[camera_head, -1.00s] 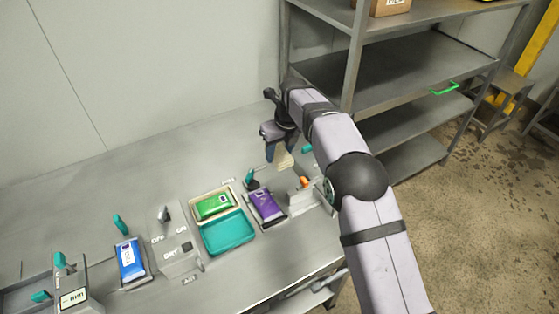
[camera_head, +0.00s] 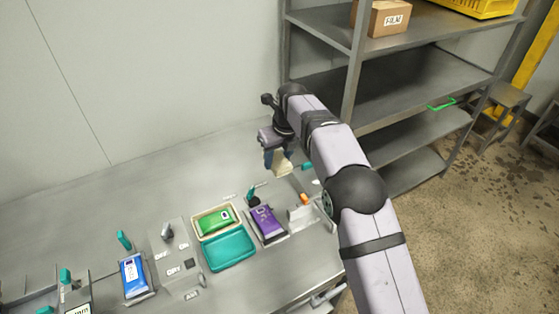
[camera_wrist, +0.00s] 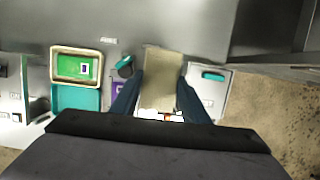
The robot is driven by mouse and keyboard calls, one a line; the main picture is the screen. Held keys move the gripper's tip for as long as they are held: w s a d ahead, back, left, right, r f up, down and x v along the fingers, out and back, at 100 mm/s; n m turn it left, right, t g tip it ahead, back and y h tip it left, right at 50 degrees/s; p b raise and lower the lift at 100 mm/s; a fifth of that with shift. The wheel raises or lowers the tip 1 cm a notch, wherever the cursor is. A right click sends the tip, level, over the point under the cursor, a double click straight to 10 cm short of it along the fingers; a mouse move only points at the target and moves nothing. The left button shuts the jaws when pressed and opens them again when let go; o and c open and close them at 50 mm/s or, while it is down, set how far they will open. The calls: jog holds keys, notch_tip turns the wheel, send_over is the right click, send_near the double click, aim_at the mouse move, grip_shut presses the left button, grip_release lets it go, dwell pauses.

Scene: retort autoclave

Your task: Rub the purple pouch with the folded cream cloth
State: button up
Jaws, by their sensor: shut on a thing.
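The purple pouch (camera_head: 266,222) lies on the metal bench, right of a teal tray; in the wrist view only a sliver of the purple pouch (camera_wrist: 117,92) shows left of my fingers. My gripper (camera_head: 276,160) is shut on the folded cream cloth (camera_head: 282,165) and holds it above the bench, behind the pouch and apart from it. In the wrist view the cloth (camera_wrist: 160,78) sits between the two dark fingers of my gripper (camera_wrist: 158,95) and extends past them.
A teal tray (camera_head: 230,256) and a cream-rimmed tray with a green pouch (camera_head: 213,220) stand left of the purple pouch. A blue pouch (camera_head: 134,274) lies farther left, beside a switch panel (camera_head: 177,271). A grey shelf (camera_head: 410,85) stands at the right. Open bench lies behind the trays.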

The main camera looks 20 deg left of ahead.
aim_at(276, 164)
jog(key=r+p, duration=0.1)
jog(key=r, duration=0.1)
jog(key=s+r+p, duration=0.1)
jog(key=r+p, duration=0.1)
jog(key=r, duration=0.1)
jog(key=shift+s+a+r, duration=0.1)
jog(key=shift+s+r, duration=0.05)
jog(key=shift+s+r+p, duration=0.2)
jog(key=shift+s+p, duration=0.1)
jog(key=shift+p, duration=0.2)
jog(key=s+d+f+n+g+p, duration=0.1)
jog(key=s+f+n+p, duration=0.1)
jog(key=s+f+n, duration=0.2)
jog(key=s+d+f+n+g+p, duration=0.1)
jog(key=s+f+n+p, duration=0.2)
jog(key=s, duration=0.5)
jog(key=shift+s+d+f+n+y, duration=0.3)
jog(key=shift+f+n+y, duration=0.1)
jog(key=shift+f+n, duration=0.45)
